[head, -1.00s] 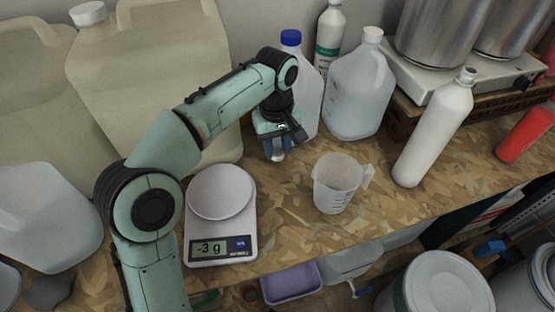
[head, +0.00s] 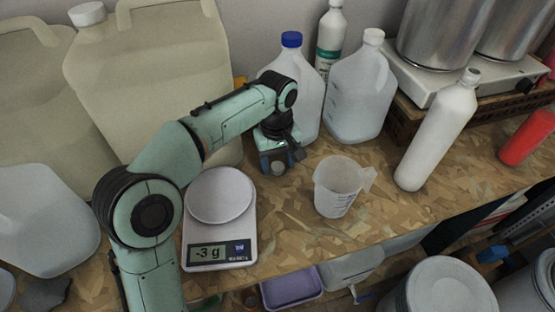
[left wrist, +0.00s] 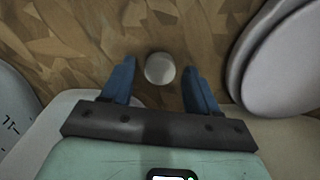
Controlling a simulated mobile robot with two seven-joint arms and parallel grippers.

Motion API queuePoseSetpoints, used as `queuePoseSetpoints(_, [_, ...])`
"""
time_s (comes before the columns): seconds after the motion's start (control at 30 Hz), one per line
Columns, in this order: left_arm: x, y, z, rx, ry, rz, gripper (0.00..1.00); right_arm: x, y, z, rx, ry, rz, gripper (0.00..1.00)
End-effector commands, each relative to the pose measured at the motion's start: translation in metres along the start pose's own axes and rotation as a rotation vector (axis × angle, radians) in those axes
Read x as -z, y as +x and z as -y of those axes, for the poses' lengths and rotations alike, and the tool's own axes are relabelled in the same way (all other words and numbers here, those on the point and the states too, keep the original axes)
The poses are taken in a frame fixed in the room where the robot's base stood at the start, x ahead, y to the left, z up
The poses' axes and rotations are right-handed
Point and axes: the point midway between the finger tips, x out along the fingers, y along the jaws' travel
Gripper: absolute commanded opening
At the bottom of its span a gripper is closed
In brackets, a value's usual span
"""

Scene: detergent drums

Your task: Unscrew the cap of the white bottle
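The white bottle (head: 437,135) stands upright on the bench at the right, its narrow neck (head: 471,76) pointing up; I cannot tell whether a cap is on it. My left gripper (head: 277,166) is far to its left, low over the bench in front of the blue-capped jug. Its blue fingers are spread. A small round whitish piece (head: 278,169), which looks like a cap, shows between them. In the left wrist view this piece (left wrist: 160,68) has a gap to each finger and wood-chip board around it. My right gripper is not in view.
A scale (head: 220,215) reading -3 g is left of the gripper, and a measuring cup (head: 338,187) is to its right. A blue-capped jug (head: 303,95) and a white-capped jug (head: 358,90) stand behind. A red bottle (head: 527,137) is far right. Bare board lies between cup and bottle.

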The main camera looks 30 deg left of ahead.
Motion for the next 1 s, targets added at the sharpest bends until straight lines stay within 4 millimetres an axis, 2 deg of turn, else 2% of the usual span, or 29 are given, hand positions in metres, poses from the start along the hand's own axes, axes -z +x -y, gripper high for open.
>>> queuePoseSetpoints(0.17, [0.0, -0.004, 0.0, -0.001, 0.0, -0.001, 0.6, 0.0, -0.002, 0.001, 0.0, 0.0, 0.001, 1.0])
queuePoseSetpoints(0.27, [0.0, -0.016, -0.001, -0.003, 0.0, -0.002, 0.6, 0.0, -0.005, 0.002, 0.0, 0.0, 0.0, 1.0])
queuePoseSetpoints(0.6, [0.001, -0.089, -0.001, -0.003, 0.001, -0.002, 0.6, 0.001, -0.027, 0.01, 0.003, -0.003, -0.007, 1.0])
queuePoseSetpoints(0.7, [0.0, -0.105, -0.001, -0.003, 0.002, -0.002, 0.6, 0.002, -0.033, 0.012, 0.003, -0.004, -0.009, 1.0])
queuePoseSetpoints(0.83, [0.0, -0.118, -0.001, -0.001, 0.001, -0.001, 0.6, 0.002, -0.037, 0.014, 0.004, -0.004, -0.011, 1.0])
queuePoseSetpoints(1.0, [0.0, -0.123, 0.0, 0.001, 0.0, 0.0, 0.6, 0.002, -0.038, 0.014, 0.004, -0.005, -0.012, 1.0])
